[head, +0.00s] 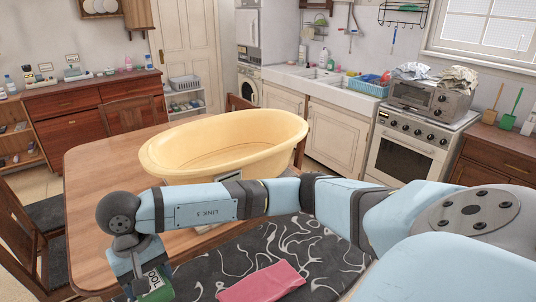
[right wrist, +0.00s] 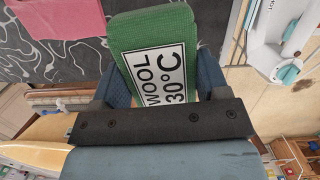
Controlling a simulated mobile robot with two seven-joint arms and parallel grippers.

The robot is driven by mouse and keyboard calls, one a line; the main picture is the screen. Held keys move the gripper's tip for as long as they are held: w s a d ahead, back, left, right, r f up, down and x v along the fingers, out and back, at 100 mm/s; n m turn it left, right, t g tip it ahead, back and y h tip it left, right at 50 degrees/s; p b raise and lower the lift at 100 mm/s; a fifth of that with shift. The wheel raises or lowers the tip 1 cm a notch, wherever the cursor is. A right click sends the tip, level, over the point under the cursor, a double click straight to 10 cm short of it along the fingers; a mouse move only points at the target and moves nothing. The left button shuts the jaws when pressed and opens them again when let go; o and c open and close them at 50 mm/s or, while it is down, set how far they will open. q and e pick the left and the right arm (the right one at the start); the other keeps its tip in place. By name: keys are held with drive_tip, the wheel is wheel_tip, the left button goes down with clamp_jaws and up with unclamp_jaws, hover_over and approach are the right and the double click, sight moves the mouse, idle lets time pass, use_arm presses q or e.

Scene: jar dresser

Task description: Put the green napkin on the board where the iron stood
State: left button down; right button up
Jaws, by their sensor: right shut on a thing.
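The green napkin (head: 157,291) is folded, with a white label reading WOOL 30°C; it fills the middle of the right wrist view (right wrist: 180,28). My right gripper (head: 146,280) is shut on it, with one finger on each side (right wrist: 162,85). The board (head: 300,246) has a black cover with white swirls and also shows in the wrist view (right wrist: 75,62). In the head view, the napkin is at the board's left edge. A white appliance with teal parts (right wrist: 268,40) shows in the wrist view; I cannot tell whether it is the iron. My left gripper is not in view.
A folded pink cloth (head: 262,282) lies on the board. A large cream tub (head: 225,143) stands on the wooden table (head: 88,190) behind my right arm. A dark chair (head: 30,245) is at the left. The board's patterned surface beside the pink cloth is bare.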

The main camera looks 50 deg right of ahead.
drive_tip(key=shift+w+a+f+m+b, duration=0.1)
drive_tip(key=shift+a+f+m+b, duration=0.3)
drive_tip(key=shift+a+f+b, duration=0.8)
drive_tip(key=shift+a, duration=0.1)
drive_tip(key=shift+f, duration=0.1)
wheel_tip(320, 180, down, 15)
drive_tip(key=shift+f+p, duration=0.15)
drive_tip(key=shift+p, duration=0.85)
drive_tip(key=shift+f, duration=2.2)
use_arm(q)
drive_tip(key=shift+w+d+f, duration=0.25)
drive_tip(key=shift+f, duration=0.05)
